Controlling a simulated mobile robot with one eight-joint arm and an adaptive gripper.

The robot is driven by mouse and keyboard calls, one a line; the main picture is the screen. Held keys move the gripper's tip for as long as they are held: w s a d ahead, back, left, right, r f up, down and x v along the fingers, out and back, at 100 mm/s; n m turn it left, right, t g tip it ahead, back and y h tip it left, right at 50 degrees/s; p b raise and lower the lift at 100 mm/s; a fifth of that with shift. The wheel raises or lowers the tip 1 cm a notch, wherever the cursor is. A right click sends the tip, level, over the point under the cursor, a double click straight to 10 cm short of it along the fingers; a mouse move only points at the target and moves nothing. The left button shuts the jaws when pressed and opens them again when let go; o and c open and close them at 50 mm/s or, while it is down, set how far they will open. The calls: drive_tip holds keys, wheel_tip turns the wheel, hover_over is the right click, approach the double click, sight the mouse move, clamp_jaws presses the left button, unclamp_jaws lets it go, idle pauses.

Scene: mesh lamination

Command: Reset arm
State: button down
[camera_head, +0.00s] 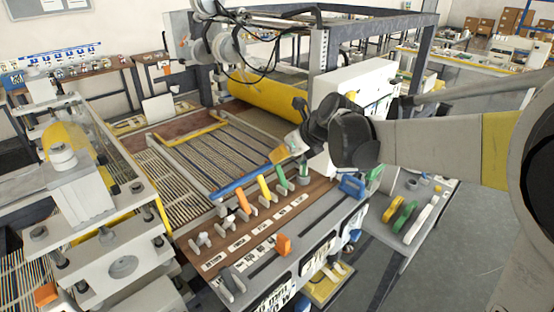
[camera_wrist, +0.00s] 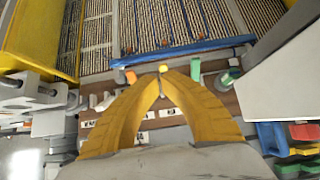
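My arm reaches in from the right in the head view. My gripper (camera_head: 277,158) is over the lever panel, near the blue front bar of the mesh bed. In the wrist view, the two yellow fingers of my gripper (camera_wrist: 161,74) curve in and their tips meet. I see nothing held between them. The panel (camera_head: 225,236) carries an orange lever (camera_head: 243,201), a yellow lever (camera_head: 264,188) and a green lever (camera_head: 282,180). Part of the panel is hidden behind the fingers in the wrist view.
The striped mesh bed (camera_head: 235,148) lies behind the panel, with a yellow roller (camera_head: 268,98) and a dark frame further back. A white box (camera_head: 352,84) stands close to my arm. A side table (camera_head: 394,249) holds coloured parts. Grey floor is open at the right.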

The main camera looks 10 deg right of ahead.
drive_tip(key=shift+s, duration=0.1)
drive_tip(key=s+d+f+n+h+b, duration=0.1)
drive_tip(key=s+d+f+n+b, duration=0.1)
drive_tip(key=s+f+n, duration=0.3)
drive_tip(key=s+d+f+n+h+b, duration=0.2)
drive_tip(key=s+f+n+b, duration=0.2)
drive_tip(key=s+n, duration=1)
drive_tip(key=s+d+f+n+h+b, duration=0.2)
drive_tip(key=s+f+n+b, duration=0.3)
drive_tip(key=s+n, duration=0.4)
drive_tip(key=shift+s+d+f+n, duration=0.35)
drive_tip(key=shift+d+n, duration=0.15)
drive_tip(key=shift+n, duration=0.1)
